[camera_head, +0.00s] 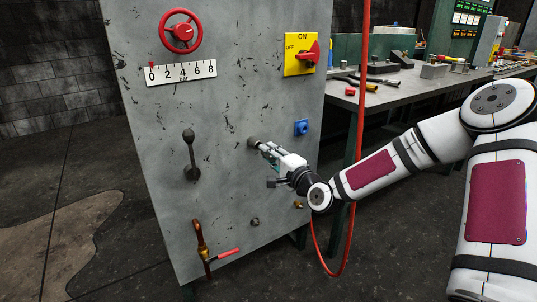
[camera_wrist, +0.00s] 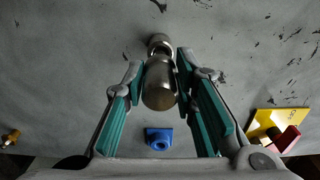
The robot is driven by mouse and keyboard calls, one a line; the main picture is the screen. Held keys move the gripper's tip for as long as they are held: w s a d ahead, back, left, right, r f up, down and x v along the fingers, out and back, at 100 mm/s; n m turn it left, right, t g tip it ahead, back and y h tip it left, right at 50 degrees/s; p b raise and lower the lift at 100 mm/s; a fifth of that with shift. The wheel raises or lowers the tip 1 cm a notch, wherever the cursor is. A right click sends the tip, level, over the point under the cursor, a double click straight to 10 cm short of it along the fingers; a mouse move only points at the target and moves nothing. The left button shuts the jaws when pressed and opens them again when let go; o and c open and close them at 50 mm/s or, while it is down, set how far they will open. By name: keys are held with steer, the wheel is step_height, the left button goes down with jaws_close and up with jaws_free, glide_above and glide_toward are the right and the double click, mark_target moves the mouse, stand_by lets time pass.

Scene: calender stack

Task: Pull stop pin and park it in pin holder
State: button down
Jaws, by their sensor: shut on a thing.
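The stop pin (camera_wrist: 160,88) is a grey metal cylinder with a rounded knob, pointing out from the panel. Behind it a smaller metal collar (camera_wrist: 159,41) sits on the panel; I cannot tell how deep the pin is in it. My gripper (camera_wrist: 160,66) is shut on the pin, one teal-padded finger on each side. In the head view my gripper (camera_head: 264,148) reaches the panel from the right, and the pin (camera_head: 254,142) is partly hidden by the fingers. A blue square-based fitting (camera_head: 301,127) with a round ring, seemingly the pin holder, is empty, up and right of the pin. It also shows in the wrist view (camera_wrist: 159,139).
The grey panel (camera_head: 222,105) carries a red handwheel (camera_head: 181,32), a lever (camera_head: 190,155), a yellow switch plate (camera_head: 291,62) and a red-handled valve (camera_head: 225,254). A red hose (camera_head: 361,110) hangs right of the panel, near my arm. A workbench (camera_head: 400,88) stands behind.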

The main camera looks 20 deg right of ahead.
steer(key=p+v, duration=0.1)
steer(key=v, duration=0.4)
stand_by(0.9)
stand_by(0.6)
steer(key=s+a+f+n+g+y, duration=0.1)
steer(key=s+f+n+g+y, duration=0.25)
steer(key=s, duration=0.55)
steer(key=s+n+g+y, duration=0.35)
steer(key=s+y, duration=0.25)
steer(key=s, duration=0.4)
steer(key=w+r+m+t+h+p, duration=0.2)
steer(key=r+m+t+h+p, duration=0.2)
steer(key=r+h+p, duration=0.3)
steer(key=w+r+m+t+h+p, duration=0.3)
steer(key=r+m+h+p, duration=0.3)
steer(key=r+p, duration=0.8)
steer(key=h+p, duration=0.2)
steer(key=p, duration=0.5)
steer(key=shift+a+m+t, duration=0.3)
steer(key=shift+t, duration=0.1)
